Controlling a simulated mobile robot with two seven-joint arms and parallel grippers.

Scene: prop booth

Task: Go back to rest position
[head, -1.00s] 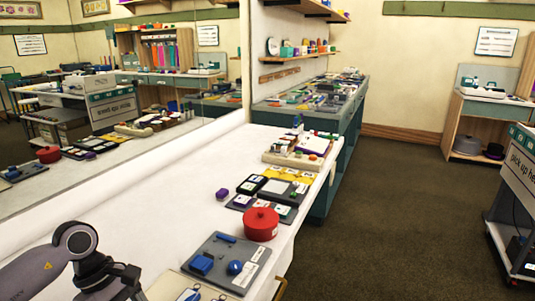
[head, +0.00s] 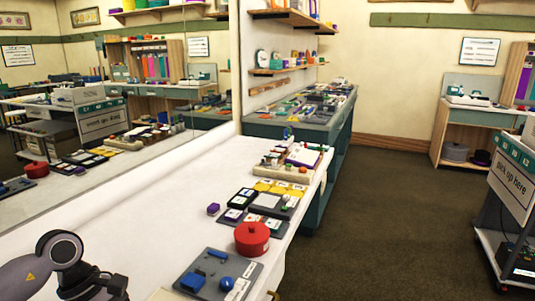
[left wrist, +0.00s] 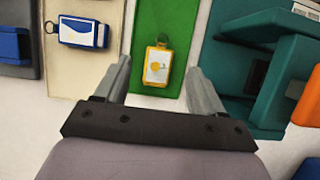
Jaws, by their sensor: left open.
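My left arm enters the head view at the lower left, and its wrist (head: 62,250) is over the near end of the white counter (head: 150,215). Its fingertips are not clear there. In the left wrist view my left gripper (left wrist: 158,68) is open, with nothing between its fingers. A yellow tag (left wrist: 158,66) on a green panel (left wrist: 150,20) shows beyond the gap between the fingers. My right gripper is in neither view.
A red lidded pot (head: 252,239) and a grey board (head: 217,278) with blue pieces stand on the counter. A mirror (head: 120,110) borders its left. A "pick up here" cart (head: 512,178) is at right. Floor (head: 395,215) between is clear.

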